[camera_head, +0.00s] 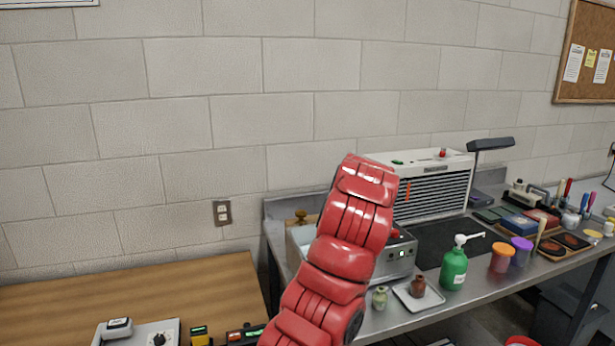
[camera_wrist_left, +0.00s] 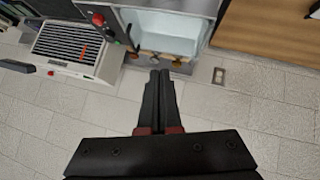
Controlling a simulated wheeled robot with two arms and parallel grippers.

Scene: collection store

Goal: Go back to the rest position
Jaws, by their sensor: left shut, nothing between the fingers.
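My red arm (camera_head: 345,250) rises from the bottom middle of the head view, in front of the metal bench. No gripper shows in the head view. In the left wrist view my left gripper (camera_wrist_left: 159,75) has its two dark fingers together with nothing between them. Behind the fingertips are the wall and the back edge of the bench, seen upside down. A basin (camera_wrist_left: 168,32) lies beyond the tips in that view. My right gripper is in neither view.
The metal bench (camera_head: 400,316) holds a white vented unit (camera_head: 432,190), a green pump bottle (camera_head: 453,268), a white tray (camera_head: 430,301) with a small brown jar (camera_head: 417,286), and a small green vase (camera_head: 380,297). A wooden table (camera_head: 200,290) stands left, its back part clear.

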